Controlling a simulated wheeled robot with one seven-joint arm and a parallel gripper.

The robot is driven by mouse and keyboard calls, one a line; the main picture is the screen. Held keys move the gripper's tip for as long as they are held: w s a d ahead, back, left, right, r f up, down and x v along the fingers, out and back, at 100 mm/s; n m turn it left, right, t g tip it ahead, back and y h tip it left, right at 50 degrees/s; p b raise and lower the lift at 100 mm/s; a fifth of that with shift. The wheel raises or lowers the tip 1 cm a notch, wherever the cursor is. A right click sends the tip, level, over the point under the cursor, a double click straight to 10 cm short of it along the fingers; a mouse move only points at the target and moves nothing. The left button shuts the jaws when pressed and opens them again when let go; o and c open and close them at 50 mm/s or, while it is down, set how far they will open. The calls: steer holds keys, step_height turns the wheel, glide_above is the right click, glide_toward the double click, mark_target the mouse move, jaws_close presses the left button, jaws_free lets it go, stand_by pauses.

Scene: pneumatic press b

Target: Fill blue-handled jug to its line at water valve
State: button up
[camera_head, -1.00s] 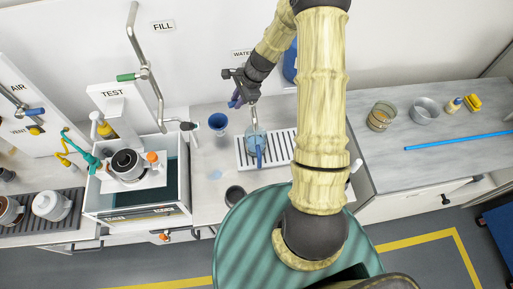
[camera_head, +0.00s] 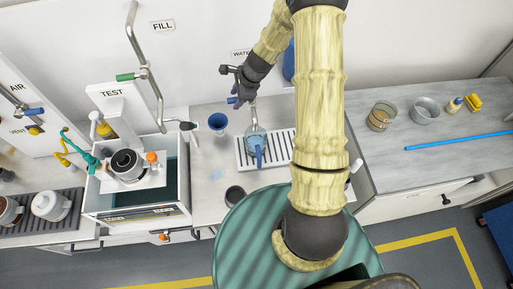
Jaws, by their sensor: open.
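The blue-handled jug (camera_head: 257,147) stands on the slotted drain tray (camera_head: 281,147), with its blue handle toward the front. The water valve's spout (camera_head: 254,112) comes down over the jug. The jug looks bluish inside, but its line and water level are too small to read. The valve's blue lever (camera_head: 233,100) points left from the pipe. My gripper (camera_head: 226,72) is open and empty, just above the lever and close to the wall. I cannot tell whether it touches the lever.
A blue funnel-like cup (camera_head: 217,122) stands left of the tray, and a dark cup (camera_head: 235,194) is at the counter's front. A FILL pipe (camera_head: 147,72) and a TEST tank (camera_head: 138,215) are further left. Glass and metal beakers (camera_head: 425,110) stand on the right counter. My arm hides the middle.

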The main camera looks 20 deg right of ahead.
steer(key=shift+a, duration=0.1)
steer(key=a, duration=0.7)
steer(key=shift+w+p, duration=0.3)
steer(key=shift+p, duration=0.05)
stand_by(0.5)
steer(key=shift+d, duration=0.1)
steer(key=b+v, duration=0.3)
steer(key=v, duration=1.4)
steer(key=shift+r, duration=0.15)
steer(key=shift+s, duration=0.2)
